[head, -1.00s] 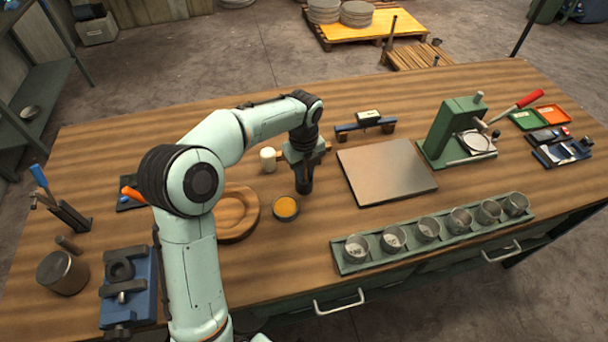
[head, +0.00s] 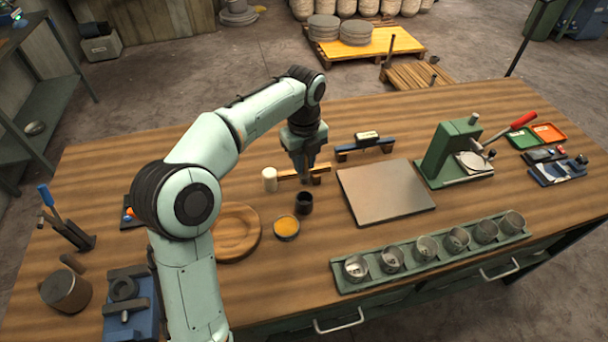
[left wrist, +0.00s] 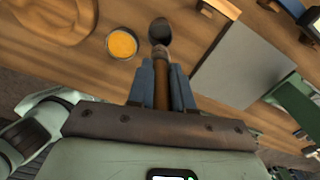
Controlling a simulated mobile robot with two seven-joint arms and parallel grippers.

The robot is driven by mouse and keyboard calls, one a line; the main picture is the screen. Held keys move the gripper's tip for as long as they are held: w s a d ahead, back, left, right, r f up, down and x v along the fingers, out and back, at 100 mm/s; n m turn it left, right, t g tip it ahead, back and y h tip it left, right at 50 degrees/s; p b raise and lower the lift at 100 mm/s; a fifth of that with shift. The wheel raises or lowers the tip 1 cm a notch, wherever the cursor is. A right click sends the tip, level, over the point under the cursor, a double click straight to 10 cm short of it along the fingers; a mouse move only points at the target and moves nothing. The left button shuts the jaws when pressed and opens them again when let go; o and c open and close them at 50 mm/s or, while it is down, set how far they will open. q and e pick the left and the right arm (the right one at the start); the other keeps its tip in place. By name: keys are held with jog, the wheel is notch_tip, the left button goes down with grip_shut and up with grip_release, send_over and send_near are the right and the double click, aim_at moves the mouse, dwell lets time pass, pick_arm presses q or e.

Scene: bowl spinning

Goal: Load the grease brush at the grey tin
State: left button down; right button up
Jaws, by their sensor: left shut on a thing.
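The grey tin (head: 286,228) stands on the bench with orange-yellow grease in it. It also shows in the left wrist view (left wrist: 122,43). My left gripper (head: 308,172) is above the bench, behind and slightly right of the tin. In the left wrist view its blue-grey fingers (left wrist: 162,88) are shut on the brown handle of the grease brush (left wrist: 161,78). My right gripper is not in view.
A round wooden dish (head: 236,232) lies left of the tin. A white cylinder (head: 269,179) and a small wooden rest stand behind. A flat metal plate (head: 385,190) lies to the right, with a green rack of cups (head: 432,249) in front.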

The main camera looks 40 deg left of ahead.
pick_arm(q)
notch_tip(320, 180, up, 8)
jog(key=shift+w+f+p, duration=0.15)
jog(key=shift+f+p, duration=0.1)
jog(key=shift+p, duration=0.55)
jog(key=s+f+b, duration=0.3)
jog(key=f, duration=0.2)
jog(key=s+f+b, duration=0.3)
jog(key=f+b, duration=0.1)
jog(key=f, duration=0.1)
jog(key=s+f+b, duration=0.3)
jog(key=f, duration=0.3)
jog(key=shift+d, duration=0.3)
jog(key=shift+f+b, duration=0.1)
jog(key=shift+b, duration=0.2)
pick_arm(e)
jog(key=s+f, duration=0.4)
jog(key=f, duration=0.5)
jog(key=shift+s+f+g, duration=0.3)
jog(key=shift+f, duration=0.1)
pick_arm(q)
jog(key=shift+f+b, duration=0.3)
jog(key=shift+f, duration=0.2)
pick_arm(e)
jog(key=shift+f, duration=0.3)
pick_arm(q)
jog(key=shift+f, duration=0.1)
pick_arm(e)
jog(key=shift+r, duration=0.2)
